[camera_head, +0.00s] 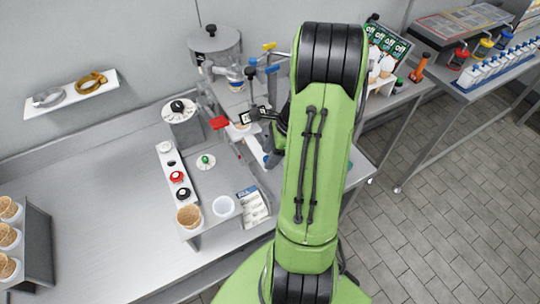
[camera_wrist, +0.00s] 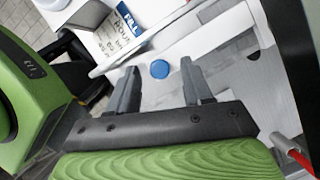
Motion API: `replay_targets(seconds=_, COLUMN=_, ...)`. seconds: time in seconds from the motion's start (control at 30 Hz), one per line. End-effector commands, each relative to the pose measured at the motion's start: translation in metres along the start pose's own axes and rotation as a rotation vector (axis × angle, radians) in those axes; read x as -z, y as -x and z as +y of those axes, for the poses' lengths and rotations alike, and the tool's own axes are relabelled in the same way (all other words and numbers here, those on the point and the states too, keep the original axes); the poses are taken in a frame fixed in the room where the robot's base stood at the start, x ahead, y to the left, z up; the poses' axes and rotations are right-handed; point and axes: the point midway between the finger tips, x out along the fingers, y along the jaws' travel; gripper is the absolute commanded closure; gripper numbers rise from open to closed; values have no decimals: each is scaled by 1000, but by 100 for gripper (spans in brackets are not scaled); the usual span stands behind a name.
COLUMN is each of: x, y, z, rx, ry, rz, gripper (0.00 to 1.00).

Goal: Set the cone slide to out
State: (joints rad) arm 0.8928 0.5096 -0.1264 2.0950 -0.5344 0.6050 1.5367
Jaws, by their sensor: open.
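My gripper (camera_wrist: 159,80) is open in the wrist view, with its two grey fingers apart and nothing between them. A small blue round knob (camera_wrist: 160,69) shows beyond the gap, on a pale metal surface; I cannot tell how far away it is. In the head view, my green arm reaches over the metal dispensing machine (camera_head: 236,103) and hides much of the gripper. I cannot tell for sure which part is the cone slide or how it is set. A red handle (camera_head: 218,122) sticks out of the machine's left side, and a red-ended lever (camera_wrist: 299,158) shows at lower right in the wrist view.
A printed card (camera_head: 252,207) lies beside a cone (camera_head: 188,216) and a white cup (camera_head: 223,206). A white panel with round knobs (camera_head: 176,177) stands left of the machine. A cone rack (camera_head: 38,245) is at far left. The counter (camera_head: 105,200) between is clear.

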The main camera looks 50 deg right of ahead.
Motion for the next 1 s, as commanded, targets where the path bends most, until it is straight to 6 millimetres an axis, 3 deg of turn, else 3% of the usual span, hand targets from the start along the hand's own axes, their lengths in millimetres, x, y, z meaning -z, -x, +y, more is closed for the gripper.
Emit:
replay_targets(seconds=0.27, x=0, y=-4, z=0, rx=2, ry=0, rz=1, gripper=50)
replay_targets(seconds=0.6, x=0, y=-3, z=0, rx=2, ry=0, rz=1, gripper=99)
replay_targets(seconds=1.0, x=0, y=-2, z=2, rx=2, ry=0, rz=0, gripper=100)
